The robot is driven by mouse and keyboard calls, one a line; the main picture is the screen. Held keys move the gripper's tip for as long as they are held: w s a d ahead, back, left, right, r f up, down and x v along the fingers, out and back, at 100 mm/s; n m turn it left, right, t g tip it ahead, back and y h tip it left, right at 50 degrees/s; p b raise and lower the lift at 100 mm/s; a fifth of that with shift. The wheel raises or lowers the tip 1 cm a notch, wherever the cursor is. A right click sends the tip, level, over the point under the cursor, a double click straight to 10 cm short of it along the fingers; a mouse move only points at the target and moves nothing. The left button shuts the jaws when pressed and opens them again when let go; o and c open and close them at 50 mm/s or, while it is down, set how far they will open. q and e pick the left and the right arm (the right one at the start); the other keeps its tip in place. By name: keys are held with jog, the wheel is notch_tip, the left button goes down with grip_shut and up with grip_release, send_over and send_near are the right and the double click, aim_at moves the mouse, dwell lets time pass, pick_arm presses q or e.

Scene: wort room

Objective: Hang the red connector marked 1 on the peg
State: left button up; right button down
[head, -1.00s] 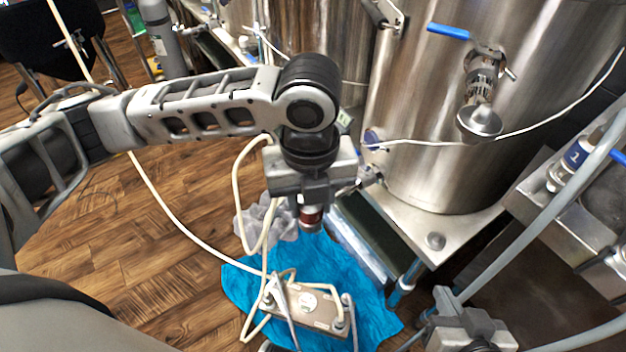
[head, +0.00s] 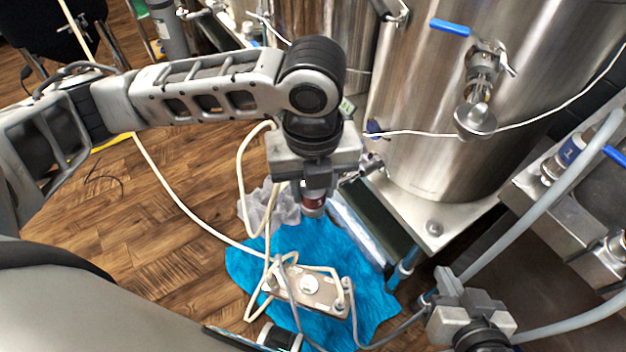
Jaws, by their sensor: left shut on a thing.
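My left gripper (head: 314,188) points down in the middle of the head view, above the blue cloth. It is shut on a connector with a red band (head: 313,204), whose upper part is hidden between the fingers. I cannot read a number on it. My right gripper (head: 447,282) is at the lower right, beside a grey hose. Its fingers are too unclear to tell whether it is open or shut. I cannot make out the peg.
A steel tank (head: 430,130) with a blue-handled valve stands behind on a steel platform. A fitting with a blue band marked 1 (head: 571,151) is at the right. A pump-like box (head: 308,288) with pale hoses lies on a blue cloth (head: 250,262). Wooden floor is open at left.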

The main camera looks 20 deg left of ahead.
pick_arm(q)
jog(key=shift+r+p, duration=1.25)
jog(key=shift+p, duration=0.1)
